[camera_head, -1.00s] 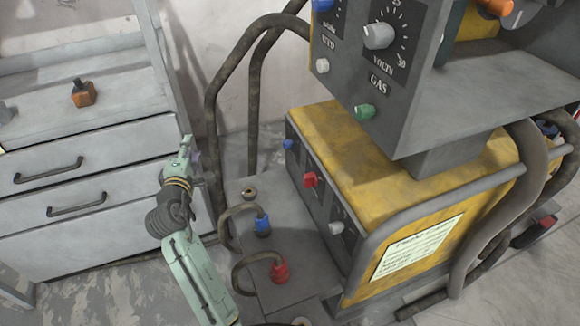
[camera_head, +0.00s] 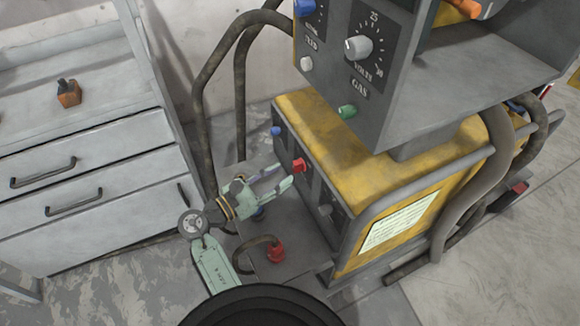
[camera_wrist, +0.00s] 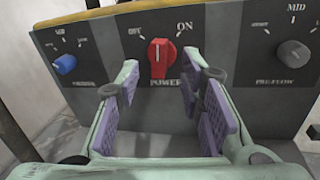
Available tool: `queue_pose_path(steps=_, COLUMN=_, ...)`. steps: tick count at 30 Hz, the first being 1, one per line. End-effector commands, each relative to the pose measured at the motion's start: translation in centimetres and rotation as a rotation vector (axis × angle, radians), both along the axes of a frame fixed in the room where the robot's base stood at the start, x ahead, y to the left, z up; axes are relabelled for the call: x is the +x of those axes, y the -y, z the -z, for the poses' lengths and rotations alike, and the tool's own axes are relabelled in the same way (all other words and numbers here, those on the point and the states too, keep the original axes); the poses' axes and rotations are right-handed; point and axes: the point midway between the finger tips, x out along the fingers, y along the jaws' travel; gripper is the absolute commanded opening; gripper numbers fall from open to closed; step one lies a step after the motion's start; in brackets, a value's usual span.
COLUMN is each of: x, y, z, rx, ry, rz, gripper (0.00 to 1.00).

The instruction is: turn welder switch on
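The welder (camera_head: 330,135) is a yellow and grey machine with a front panel. Its red power switch (camera_head: 299,166) sits on that panel; in the wrist view the red knob (camera_wrist: 161,58) stands upright between the OFF-side label and ON, its white mark pointing about straight up. My gripper (camera_head: 284,178) is open in front of the panel, just short of the red switch. In the wrist view its purple-padded fingers (camera_wrist: 160,100) are spread to either side below the knob, with nothing between them. I cannot tell whether they touch the panel.
A blue knob (camera_wrist: 65,64) is left of the switch and a grey knob (camera_wrist: 295,54) right. A control box (camera_head: 365,75) overhangs above. A red cable plug (camera_head: 276,252) is below my gripper. A drawer cabinet (camera_head: 90,190) stands left.

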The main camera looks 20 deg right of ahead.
Motion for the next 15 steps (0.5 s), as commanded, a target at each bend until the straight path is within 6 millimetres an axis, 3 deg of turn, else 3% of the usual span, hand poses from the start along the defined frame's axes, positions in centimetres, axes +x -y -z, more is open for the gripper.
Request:
queue_pose_path(steps=6, x=1.3, y=3.1, z=-0.1, rx=0.0, ry=0.0, rz=0.001, gripper=0.35)
queue_pose_path(steps=15, x=1.7, y=4.1, z=0.0, rx=0.001, ry=0.001, rz=-0.001, gripper=0.35)
